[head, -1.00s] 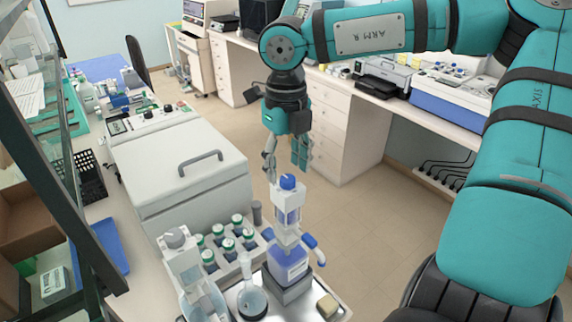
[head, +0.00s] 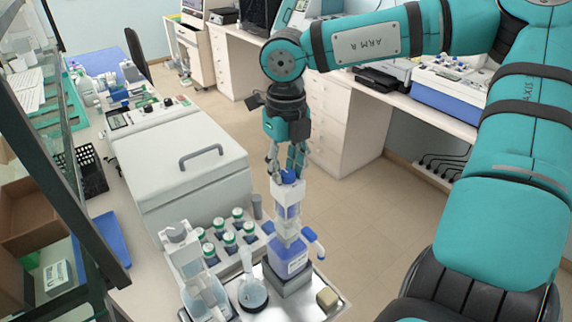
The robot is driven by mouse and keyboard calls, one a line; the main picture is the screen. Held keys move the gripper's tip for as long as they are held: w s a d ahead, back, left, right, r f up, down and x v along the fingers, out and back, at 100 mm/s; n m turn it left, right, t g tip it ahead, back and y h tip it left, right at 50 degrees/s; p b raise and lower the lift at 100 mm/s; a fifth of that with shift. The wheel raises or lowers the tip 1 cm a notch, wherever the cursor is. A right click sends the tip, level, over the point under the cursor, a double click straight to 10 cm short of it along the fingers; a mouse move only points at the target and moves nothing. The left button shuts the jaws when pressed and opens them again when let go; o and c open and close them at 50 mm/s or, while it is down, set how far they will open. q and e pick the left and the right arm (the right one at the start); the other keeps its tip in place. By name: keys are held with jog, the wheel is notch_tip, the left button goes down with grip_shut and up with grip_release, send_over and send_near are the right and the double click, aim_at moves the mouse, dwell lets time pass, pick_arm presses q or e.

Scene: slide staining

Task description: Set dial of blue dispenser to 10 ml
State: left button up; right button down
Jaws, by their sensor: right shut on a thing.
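The blue dispenser (head: 290,250) stands upright on a grey block on a metal tray. It has a clear and white upper body with a blue dial (head: 289,176) on top. My right gripper (head: 288,172) comes down from above and its fingers are shut on the blue dial, one on each side. The fingers partly hide the dial, and its scale is too small to read. My left gripper is not in view.
A second dispenser with a grey top (head: 177,236) and a glass flask (head: 252,291) stand to the left on the tray (head: 330,307). A rack of green-capped bottles (head: 230,243) is behind them. A white lidded machine (head: 170,150) stands behind.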

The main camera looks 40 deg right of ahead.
jog(key=n+b, duration=0.1)
jog(key=b, duration=0.1)
jog(key=n+b, duration=0.1)
jog(key=shift+f+n+b, duration=0.25)
jog(key=shift+n+b, duration=0.15)
jog(key=shift+a+n+b, duration=0.1)
jog(key=shift+n+b, duration=0.65)
jog(key=shift+n, duration=0.15)
jog(key=n+b, duration=0.1)
jog(key=n, duration=0.1)
jog(key=shift+r+n+b, duration=0.15)
jog(key=shift+n+b, duration=0.15)
jog(key=shift+n, duration=0.1)
jog(key=n+b, duration=0.1)
jog(key=n, duration=0.3)
jog(key=shift+s+a, duration=0.1)
jog(key=shift+a, duration=0.05)
jog(key=n, duration=0.3)
jog(key=shift+r+b, duration=0.1)
jog(key=shift+b, duration=0.25)
jog(key=shift+s+n, duration=0.1)
jog(key=shift+n, duration=1.8)
